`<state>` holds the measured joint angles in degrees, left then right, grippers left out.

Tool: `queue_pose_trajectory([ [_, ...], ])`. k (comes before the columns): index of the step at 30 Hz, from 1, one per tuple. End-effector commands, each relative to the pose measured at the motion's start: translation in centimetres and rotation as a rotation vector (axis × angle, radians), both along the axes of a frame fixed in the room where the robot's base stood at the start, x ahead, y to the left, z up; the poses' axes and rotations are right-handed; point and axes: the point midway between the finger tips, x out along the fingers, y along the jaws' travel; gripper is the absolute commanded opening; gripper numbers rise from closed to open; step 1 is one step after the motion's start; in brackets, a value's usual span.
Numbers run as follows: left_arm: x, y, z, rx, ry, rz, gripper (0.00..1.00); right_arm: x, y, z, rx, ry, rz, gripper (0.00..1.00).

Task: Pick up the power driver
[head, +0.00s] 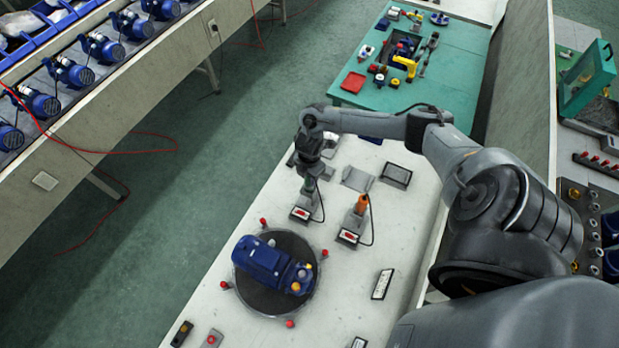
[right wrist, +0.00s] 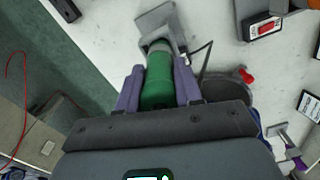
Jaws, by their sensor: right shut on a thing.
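A power driver with a green body (right wrist: 158,88) and a grey collar sits between the two purple fingers of my right gripper (right wrist: 158,75) in the right wrist view. The gripper is shut on the green body. In the head view my right gripper (head: 309,183) is low over the white table, above a dark base with a red mark (head: 301,213). The green body is hard to make out there. A second driver with an orange body (head: 361,205) stands to the right on a similar base (head: 349,236). My left gripper is not in view.
A blue pump (head: 262,262) lies on a round dark turntable (head: 279,301) with red knobs around it. A teal table (head: 455,95) with parts and a red tray (head: 353,82) is at the back. A conveyor with several blue pumps (head: 103,47) runs along the left.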

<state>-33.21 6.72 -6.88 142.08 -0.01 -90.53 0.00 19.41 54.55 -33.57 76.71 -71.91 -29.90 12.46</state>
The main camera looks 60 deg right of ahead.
Motion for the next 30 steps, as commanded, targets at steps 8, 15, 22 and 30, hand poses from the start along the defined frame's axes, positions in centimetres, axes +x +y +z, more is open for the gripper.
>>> queue_pose_trajectory([
  [8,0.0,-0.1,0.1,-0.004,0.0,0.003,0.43,0.2,-0.1,4.1,-0.002,-0.006,0.002,0.01],
  [15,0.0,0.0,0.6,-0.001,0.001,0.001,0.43,0.2,-0.2,9.3,-0.005,-0.007,0.002,0.01],
  [22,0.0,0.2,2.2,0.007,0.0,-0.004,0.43,0.2,-0.1,13.8,-0.004,-0.006,0.001,0.01],
  [30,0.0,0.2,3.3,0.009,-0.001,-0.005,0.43,0.1,0.0,16.5,-0.001,-0.003,0.001,0.01],
])
